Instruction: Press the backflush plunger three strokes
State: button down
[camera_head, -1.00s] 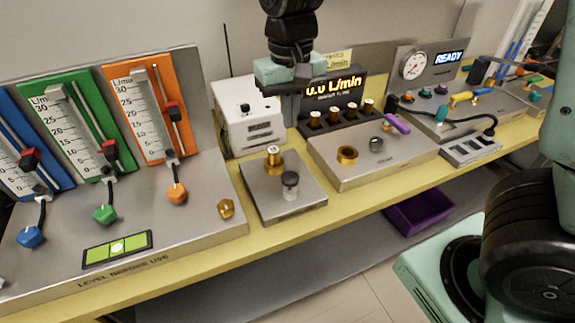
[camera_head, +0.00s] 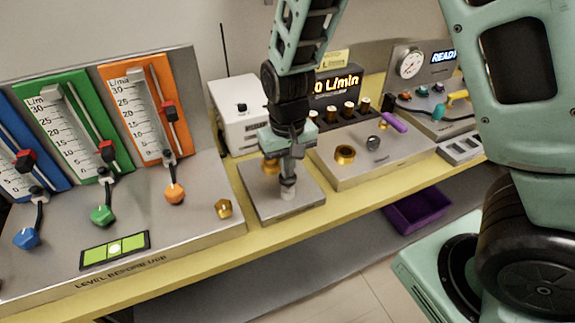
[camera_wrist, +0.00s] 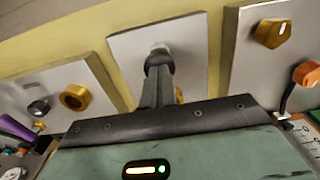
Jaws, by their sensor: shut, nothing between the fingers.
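The backflush plunger (camera_head: 288,191) stands upright on a square metal plate (camera_head: 262,207), a pale cylinder with a dark knob. In the head view my gripper (camera_head: 287,176) points down with its fingers together, right over the knob and seemingly touching it. The gripper hides most of the knob. In the wrist view the shut fingers (camera_wrist: 160,88) reach the dark knob (camera_wrist: 157,61), and the pale cylinder (camera_wrist: 160,47) shows beyond it. I cannot tell how far the plunger is pressed down. A brass fitting (camera_head: 269,167) on the same plate is partly hidden behind my gripper.
The flowmeter panel with its orange unit (camera_head: 137,105) and a loose-looking brass knob (camera_head: 223,208) stand left. A white box (camera_head: 238,125) is behind. A metal block with a brass ring (camera_head: 344,154) is right. A purple bin (camera_head: 417,212) sits below the yellow bench edge.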

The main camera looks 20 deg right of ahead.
jog(key=shift+f+b, duration=0.7)
jog(key=shift+f, duration=0.75)
jog(key=shift+r, duration=0.1)
jog(key=shift+r+p, duration=0.35)
jog(key=shift+p, duration=0.1)
notch_tip(320, 180, up, 14)
jog(key=p, duration=0.2)
jog(key=shift+f+p, duration=0.25)
jog(key=shift+p, duration=0.1)
